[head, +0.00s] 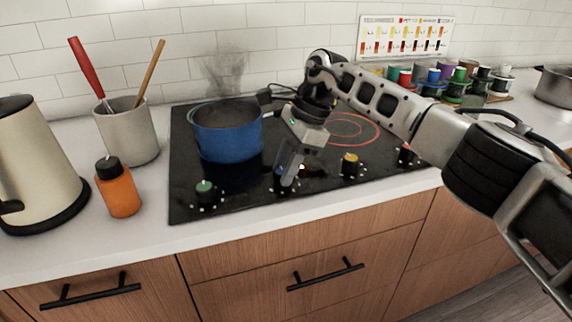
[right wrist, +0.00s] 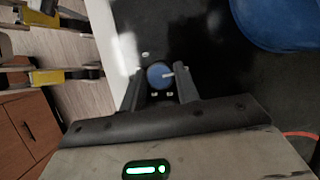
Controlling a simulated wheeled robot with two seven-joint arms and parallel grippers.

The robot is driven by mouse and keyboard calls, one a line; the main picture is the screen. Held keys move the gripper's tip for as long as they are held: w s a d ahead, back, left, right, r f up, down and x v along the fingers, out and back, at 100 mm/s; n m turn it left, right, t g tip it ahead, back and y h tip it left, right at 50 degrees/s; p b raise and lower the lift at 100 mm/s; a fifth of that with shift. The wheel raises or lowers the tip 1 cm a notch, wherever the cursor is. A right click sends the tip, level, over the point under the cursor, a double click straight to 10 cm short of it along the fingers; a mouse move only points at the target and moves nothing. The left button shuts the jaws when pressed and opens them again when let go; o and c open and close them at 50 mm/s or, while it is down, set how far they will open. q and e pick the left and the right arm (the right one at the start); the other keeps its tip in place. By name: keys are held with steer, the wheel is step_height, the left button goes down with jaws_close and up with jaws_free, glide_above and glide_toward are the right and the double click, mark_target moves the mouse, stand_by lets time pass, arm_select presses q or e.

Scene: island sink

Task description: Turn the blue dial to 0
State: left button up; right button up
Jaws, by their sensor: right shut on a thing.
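The blue dial (right wrist: 158,76) sits on the black cooktop (head: 235,196) near its front edge. In the head view the dial is mostly hidden behind my right gripper (head: 289,177). In the right wrist view my right gripper (right wrist: 158,90) has one finger on each side of the dial and is shut on it. A white pointer mark on the dial points to the right in that view. I cannot read the dial's number markings. My left gripper is in neither view.
A blue pot (head: 228,138), with steam above it, stands left of my gripper. A green dial (head: 205,188), a yellow dial (head: 350,163) and a red dial (head: 405,153) line the front. An orange bottle (head: 118,190), a kettle (head: 38,165) and a utensil crock (head: 128,135) stand at left.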

stand_by(0.3)
steer(key=o, duration=1)
steer(key=shift+c, duration=0.2)
arm_select(q)
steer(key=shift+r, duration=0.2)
steer(key=p, duration=0.1)
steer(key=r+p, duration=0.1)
steer(key=p, duration=0.1)
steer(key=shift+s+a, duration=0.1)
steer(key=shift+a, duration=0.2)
arm_select(e)
steer(key=v, duration=1.6)
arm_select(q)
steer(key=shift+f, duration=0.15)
arm_select(e)
steer(key=shift+a, duration=0.15)
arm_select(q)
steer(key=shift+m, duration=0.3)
